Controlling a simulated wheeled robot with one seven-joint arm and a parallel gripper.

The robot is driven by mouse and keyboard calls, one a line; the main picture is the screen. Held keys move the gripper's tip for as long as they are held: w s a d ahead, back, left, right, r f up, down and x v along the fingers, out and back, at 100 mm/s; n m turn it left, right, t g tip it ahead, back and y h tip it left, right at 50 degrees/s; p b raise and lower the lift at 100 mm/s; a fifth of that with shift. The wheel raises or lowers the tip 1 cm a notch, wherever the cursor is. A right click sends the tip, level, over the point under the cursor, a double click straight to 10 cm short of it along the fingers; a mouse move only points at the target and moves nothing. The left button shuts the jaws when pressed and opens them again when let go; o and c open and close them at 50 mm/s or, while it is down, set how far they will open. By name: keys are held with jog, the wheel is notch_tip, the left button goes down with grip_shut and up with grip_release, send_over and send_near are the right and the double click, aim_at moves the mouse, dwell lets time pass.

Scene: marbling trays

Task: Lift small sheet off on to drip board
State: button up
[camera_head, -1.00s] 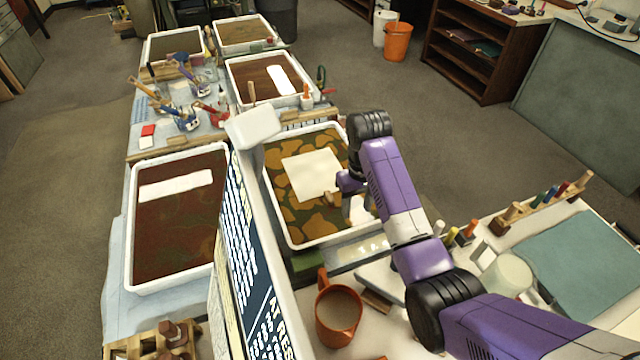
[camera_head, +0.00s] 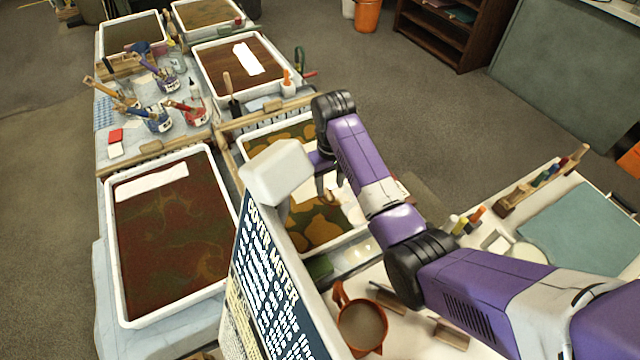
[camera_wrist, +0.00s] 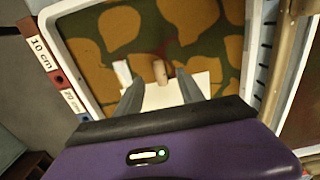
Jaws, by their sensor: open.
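A pale sheet (camera_wrist: 158,100) lies on the green and ochre surface in the near right tray (camera_wrist: 72,60). In the head view my arm and a white block hide much of this tray (camera_head: 243,150) and the sheet. My gripper (camera_wrist: 158,77) is open over the sheet, its fingers apart with nothing clearly held between them. A small tan peg-like thing (camera_wrist: 160,72) shows between the fingertips, and a small white piece (camera_wrist: 122,72) is beside the left finger. I cannot tell whether the fingers touch the sheet. A flat teal board (camera_head: 585,235) lies at the right; I cannot tell if it is the drip board.
A text placard (camera_head: 265,275) stands close by my arm. A dark red tray (camera_head: 118,260) with a white strip (camera_head: 150,182) is at left. An orange jug (camera_head: 362,320) stands in front. Jars with brushes (camera_head: 157,118) and further trays (camera_head: 250,36) are behind.

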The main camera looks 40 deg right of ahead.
aim_at(329, 194)
jog(key=f, duration=0.5)
jog(key=shift+w, duration=0.2)
jog(key=shift+r, duration=0.1)
jog(key=shift+c, duration=0.4)
grip_shut()
